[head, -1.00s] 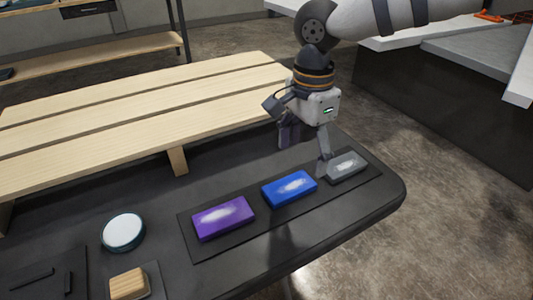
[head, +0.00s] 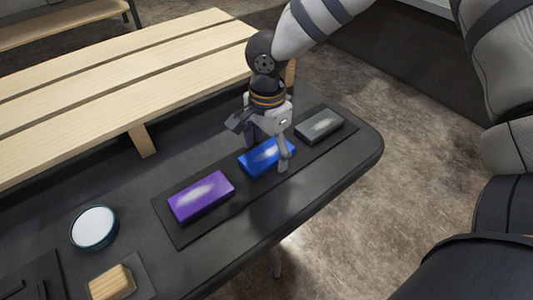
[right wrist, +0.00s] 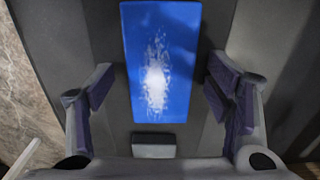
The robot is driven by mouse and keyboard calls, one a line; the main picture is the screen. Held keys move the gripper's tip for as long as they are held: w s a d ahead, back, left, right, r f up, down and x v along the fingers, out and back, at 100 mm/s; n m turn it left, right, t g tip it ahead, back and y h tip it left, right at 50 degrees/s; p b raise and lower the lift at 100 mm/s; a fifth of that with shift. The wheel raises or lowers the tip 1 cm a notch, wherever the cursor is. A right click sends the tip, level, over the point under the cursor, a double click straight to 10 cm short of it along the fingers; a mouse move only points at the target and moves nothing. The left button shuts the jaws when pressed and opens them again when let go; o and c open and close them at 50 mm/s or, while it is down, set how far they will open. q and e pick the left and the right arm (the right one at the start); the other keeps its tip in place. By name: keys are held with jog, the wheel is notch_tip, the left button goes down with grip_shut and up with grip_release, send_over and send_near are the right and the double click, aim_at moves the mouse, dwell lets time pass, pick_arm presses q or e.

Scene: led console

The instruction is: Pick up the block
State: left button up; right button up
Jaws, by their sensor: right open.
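The blue block (head: 262,160) lies on a dark strip near the table's front edge, between a purple block (head: 202,197) and a grey block (head: 319,127). A small wooden block (head: 112,283) sits on a dark square pad at the lower left. My right gripper (head: 265,152) points down over the blue block and partly hides it. In the right wrist view, its open fingers (right wrist: 160,88) stand on either side of the blue block (right wrist: 160,45), with gaps and nothing held. Whether the fingertips are down at block height I cannot tell. My left gripper is out of view.
A round white-topped disc (head: 93,227) with a teal rim sits on the dark table (head: 250,236) left of the purple block. A slatted wooden rack (head: 90,90) runs along the back. The front right corner of the table is clear.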

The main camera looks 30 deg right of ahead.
jog(key=shift+r, duration=0.1)
jog(key=c, duration=1.4)
jog(key=shift+o, duration=0.2)
